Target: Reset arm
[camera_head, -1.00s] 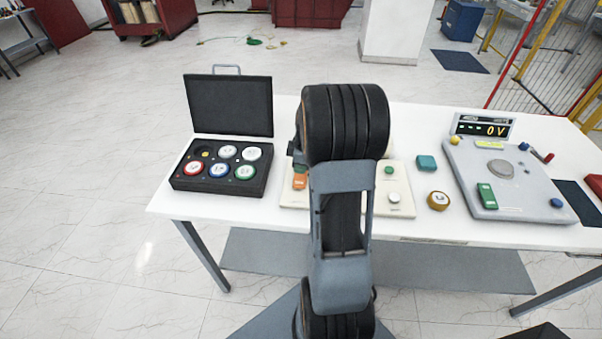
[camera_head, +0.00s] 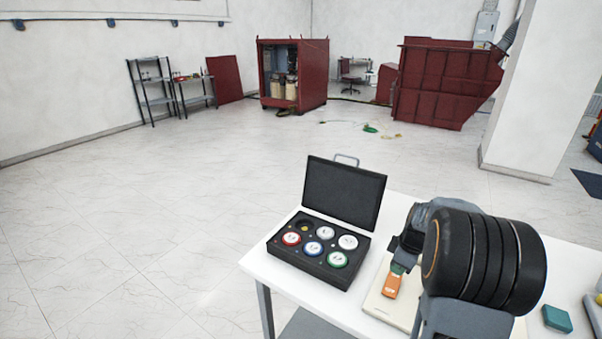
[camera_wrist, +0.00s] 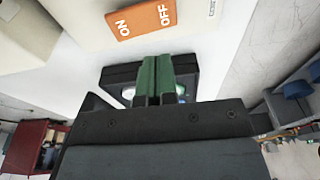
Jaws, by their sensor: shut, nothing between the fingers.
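My gripper (camera_wrist: 157,78) shows in the wrist view with its two green fingers together and nothing between them. Beyond the fingertips is the open black case (camera_wrist: 118,82), partly hidden by them. An orange ON/OFF switch (camera_wrist: 142,17) is near the top of that view, apart from the fingers. In the head view my black arm joint fills the lower right and hides part of the table. The orange switch (camera_head: 392,285) shows left of the joint, on a cream board (camera_head: 384,312).
The open black case (camera_head: 345,192) holds several coloured round pieces on the left of the white table (camera_head: 268,265). A teal block (camera_head: 557,319) lies right of my arm. Red cabinets (camera_head: 292,74) and a white pillar (camera_head: 536,95) stand behind. The floor at left is clear.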

